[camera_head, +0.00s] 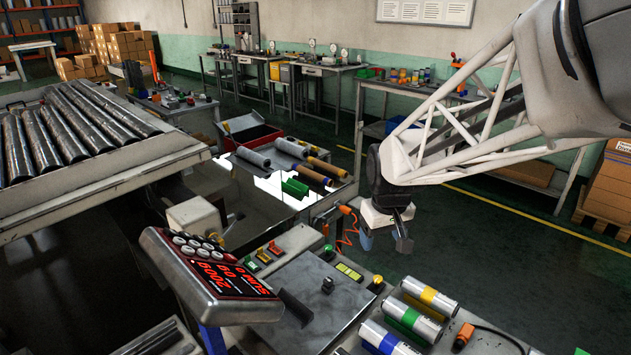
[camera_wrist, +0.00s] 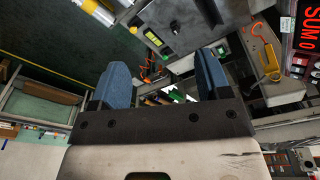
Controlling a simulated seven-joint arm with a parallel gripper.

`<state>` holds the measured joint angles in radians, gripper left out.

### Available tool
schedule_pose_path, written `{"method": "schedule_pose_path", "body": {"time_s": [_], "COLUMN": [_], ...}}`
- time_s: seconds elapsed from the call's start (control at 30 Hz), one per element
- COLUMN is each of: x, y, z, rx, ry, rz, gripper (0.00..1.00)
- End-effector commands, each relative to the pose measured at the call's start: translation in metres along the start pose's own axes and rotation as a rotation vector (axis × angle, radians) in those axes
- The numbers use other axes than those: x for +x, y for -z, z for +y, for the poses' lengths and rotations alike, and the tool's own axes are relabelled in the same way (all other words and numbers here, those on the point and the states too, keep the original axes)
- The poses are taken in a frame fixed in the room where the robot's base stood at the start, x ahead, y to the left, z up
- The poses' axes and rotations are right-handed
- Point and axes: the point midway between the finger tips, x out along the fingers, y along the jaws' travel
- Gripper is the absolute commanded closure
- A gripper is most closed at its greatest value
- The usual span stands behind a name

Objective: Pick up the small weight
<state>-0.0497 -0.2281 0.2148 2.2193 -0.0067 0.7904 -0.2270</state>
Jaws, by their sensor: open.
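A small dark knob-like piece, which looks like the small weight (camera_head: 327,285), stands on a flat grey plate (camera_head: 345,303) on the bench in the head view. It also shows small near the top of the wrist view (camera_wrist: 174,27). My gripper (camera_head: 385,238) hangs open and empty, above and to the right of the piece in the picture, apart from it. In the wrist view its two blue fingers are spread wide (camera_wrist: 162,70), with nothing between them in their grip. I cannot make out any marking on the piece.
A tilted display (camera_head: 215,275) with red figures stands left of the plate. Silver cylinders with yellow, green and blue bands (camera_head: 415,310) lie to the right. A lit yellow-green panel (camera_head: 348,271) sits beside the plate. Rolls (camera_head: 290,148) lie behind. An orange cable (camera_head: 348,225) hangs near my gripper.

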Motion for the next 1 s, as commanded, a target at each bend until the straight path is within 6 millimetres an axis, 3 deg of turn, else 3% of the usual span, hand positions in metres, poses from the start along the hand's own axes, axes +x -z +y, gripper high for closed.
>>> {"method": "schedule_pose_path", "body": {"time_s": [0.57,1.0], "x": [0.105,0.208], "y": [0.106,0.170], "z": [0.003,-0.003], "rx": [-0.164,-0.289], "ry": [0.020,0.038], "rz": [-0.046,-0.078], "gripper": [0.30,0.30]}}
